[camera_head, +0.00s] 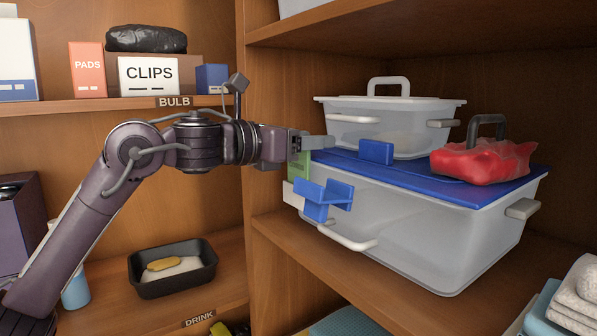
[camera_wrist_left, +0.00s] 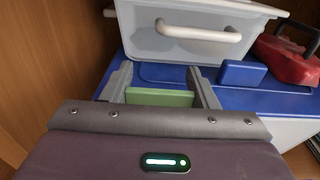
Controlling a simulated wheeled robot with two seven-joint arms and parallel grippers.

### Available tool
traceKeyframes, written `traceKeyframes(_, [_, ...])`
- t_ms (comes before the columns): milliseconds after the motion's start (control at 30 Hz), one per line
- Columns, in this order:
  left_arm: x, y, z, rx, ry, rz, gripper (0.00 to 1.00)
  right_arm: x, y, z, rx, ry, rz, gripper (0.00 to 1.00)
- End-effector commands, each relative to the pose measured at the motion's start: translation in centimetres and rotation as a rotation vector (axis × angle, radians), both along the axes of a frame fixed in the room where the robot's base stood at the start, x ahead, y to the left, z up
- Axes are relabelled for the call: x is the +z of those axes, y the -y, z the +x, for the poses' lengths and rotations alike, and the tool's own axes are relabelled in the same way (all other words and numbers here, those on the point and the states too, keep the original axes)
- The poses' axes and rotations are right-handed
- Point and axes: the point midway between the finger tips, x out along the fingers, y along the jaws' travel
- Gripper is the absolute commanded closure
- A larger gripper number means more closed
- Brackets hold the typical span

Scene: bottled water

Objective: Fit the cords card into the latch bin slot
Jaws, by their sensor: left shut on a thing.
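The latch bin (camera_head: 430,235) is a large clear box with a blue lid (camera_head: 505,185) and a blue bracket-shaped latch (camera_head: 324,200) at its front. A green card (camera_head: 298,165) is upright at the bin's left end; I cannot read it. My left gripper (camera_head: 318,142) is shut on the green card, which shows between its fingers in the left wrist view (camera_wrist_left: 160,98). A white piece (camera_head: 293,195) shows just below the card. Whether the card touches the bin or a slot is hidden. My right gripper is not in view.
A smaller clear bin (camera_head: 390,125) and a red bag (camera_head: 484,160) with a dark handle rest on the blue lid. A blue block (camera_head: 376,152) stands near the lid's front edge. A wooden upright panel (camera_head: 268,120) is close left of the bin. A black tray (camera_head: 172,268) sits lower left.

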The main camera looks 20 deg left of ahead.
Motion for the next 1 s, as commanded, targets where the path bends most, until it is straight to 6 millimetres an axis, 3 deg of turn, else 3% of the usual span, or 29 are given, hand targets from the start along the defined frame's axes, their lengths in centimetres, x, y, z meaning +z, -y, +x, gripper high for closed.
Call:
traceKeyframes(367, [0.5, 0.0, 0.0, 0.0, 0.003, -0.001, 0.78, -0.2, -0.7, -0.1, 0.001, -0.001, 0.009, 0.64])
traceKeyframes(667, [3.6, 0.0, -0.1, -0.001, 0.005, -0.002, 0.78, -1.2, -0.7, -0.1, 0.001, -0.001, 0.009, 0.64])
traceKeyframes(1000, [3.2, -5.0, -6.2, 0.005, 0.005, 0.0, 0.78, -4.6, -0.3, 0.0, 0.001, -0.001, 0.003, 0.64])
